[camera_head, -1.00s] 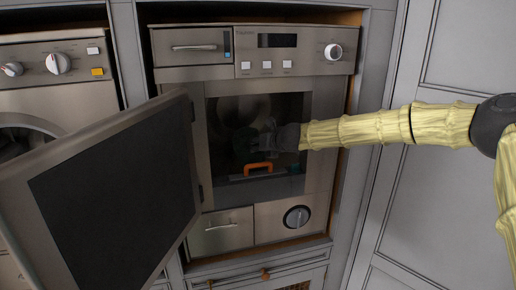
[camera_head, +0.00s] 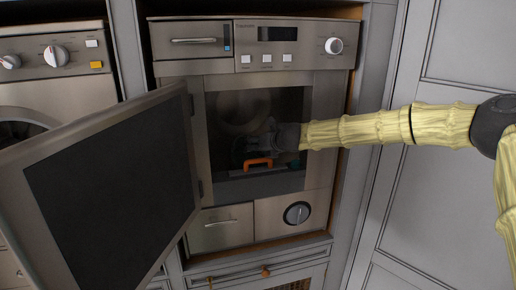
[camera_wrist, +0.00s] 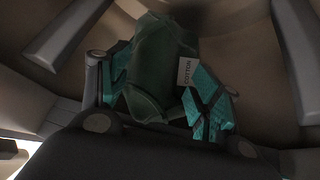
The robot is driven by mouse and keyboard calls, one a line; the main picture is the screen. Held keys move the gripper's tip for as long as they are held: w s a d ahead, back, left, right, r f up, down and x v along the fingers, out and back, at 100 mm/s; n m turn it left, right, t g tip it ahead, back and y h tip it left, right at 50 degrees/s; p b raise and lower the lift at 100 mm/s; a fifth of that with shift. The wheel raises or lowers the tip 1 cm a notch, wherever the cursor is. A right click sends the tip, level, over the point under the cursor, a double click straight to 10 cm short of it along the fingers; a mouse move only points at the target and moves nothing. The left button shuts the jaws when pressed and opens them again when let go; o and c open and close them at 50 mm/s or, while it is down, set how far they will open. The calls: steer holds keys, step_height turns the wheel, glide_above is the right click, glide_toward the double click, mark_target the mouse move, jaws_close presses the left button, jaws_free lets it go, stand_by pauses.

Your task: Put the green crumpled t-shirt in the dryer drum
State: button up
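The dark green crumpled t-shirt (camera_wrist: 155,70), with a white label, is inside the drum in the wrist view, between and just beyond my fingers. The dryer drum (camera_wrist: 245,55) surrounds it with brown-grey walls and raised ribs. My gripper (camera_wrist: 160,88) reaches into the drum; its two teal-padded fingers look spread, one on each side of the shirt. Contact with the right finger is unclear. In the head view my gripper (camera_head: 250,148) is dim behind the dryer's front opening, and the shirt is hard to make out. The dryer (camera_head: 215,235) stands in the cabinet.
The dryer door (camera_head: 110,190) hangs open to the left. An orange handle (camera_head: 258,163) sits at the lower edge of the opening. A washing machine (camera_head: 50,85) is at the left. A grey panelled cabinet (camera_head: 440,220) stands at the right.

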steer(key=v, duration=1.2)
steer(key=shift+d+f, duration=0.15)
